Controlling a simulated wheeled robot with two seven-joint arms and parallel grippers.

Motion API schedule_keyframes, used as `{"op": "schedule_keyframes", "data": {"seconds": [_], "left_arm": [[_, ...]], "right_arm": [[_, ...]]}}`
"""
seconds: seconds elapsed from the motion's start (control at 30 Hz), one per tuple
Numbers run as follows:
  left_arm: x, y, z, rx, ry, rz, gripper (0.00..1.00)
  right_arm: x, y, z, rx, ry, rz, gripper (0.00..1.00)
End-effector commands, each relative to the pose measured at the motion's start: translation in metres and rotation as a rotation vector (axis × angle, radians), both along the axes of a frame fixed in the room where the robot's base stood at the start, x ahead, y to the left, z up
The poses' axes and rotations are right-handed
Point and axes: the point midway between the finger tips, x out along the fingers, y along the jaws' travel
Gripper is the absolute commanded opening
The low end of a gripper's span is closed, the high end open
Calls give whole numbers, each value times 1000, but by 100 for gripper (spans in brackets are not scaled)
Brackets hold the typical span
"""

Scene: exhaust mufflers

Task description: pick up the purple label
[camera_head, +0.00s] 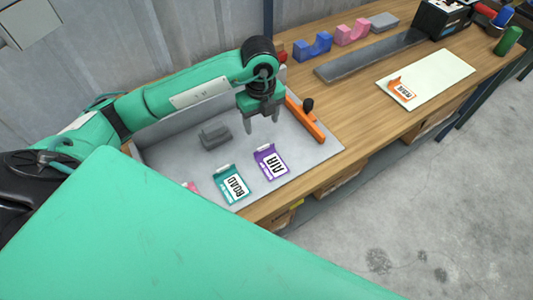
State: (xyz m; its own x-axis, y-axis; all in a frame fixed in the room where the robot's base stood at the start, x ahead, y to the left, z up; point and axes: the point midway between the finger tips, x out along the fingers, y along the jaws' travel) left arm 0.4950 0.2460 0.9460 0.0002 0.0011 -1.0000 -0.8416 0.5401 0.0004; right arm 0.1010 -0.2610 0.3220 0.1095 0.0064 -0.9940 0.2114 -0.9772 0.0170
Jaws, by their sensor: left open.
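The purple label (270,162), marked "AIR", lies on the grey tray (316,152) on the workbench. My left gripper (262,119) is open and empty, pointing down above the tray, a little behind the purple label and apart from it. A teal label (232,186), marked "ROAD", lies to the left of the purple one. A pink label (191,187) is mostly hidden behind my green body at the lower left. My right gripper does not show.
A grey block (215,134) and an orange bar (305,119) with a black knob stand on the tray. An orange label (402,89) lies on a pale board (440,77). Blue (312,46) and pink (352,33) cradles and a dark metal strip (370,55) are at the back.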

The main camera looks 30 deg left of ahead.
Motion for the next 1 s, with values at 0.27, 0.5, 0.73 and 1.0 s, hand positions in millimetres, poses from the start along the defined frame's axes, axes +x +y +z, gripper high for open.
{"op": "schedule_keyframes", "data": {"seconds": [0.27,0.5,0.73,1.0], "left_arm": [[0,0,-44,1,2,1,62],[-4,-4,-62,1,3,0,62],[-7,-8,-94,0,2,1,62],[-7,-7,-101,0,-1,0,62]], "right_arm": [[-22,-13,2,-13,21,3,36],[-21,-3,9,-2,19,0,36],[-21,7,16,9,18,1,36],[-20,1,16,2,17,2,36]]}}
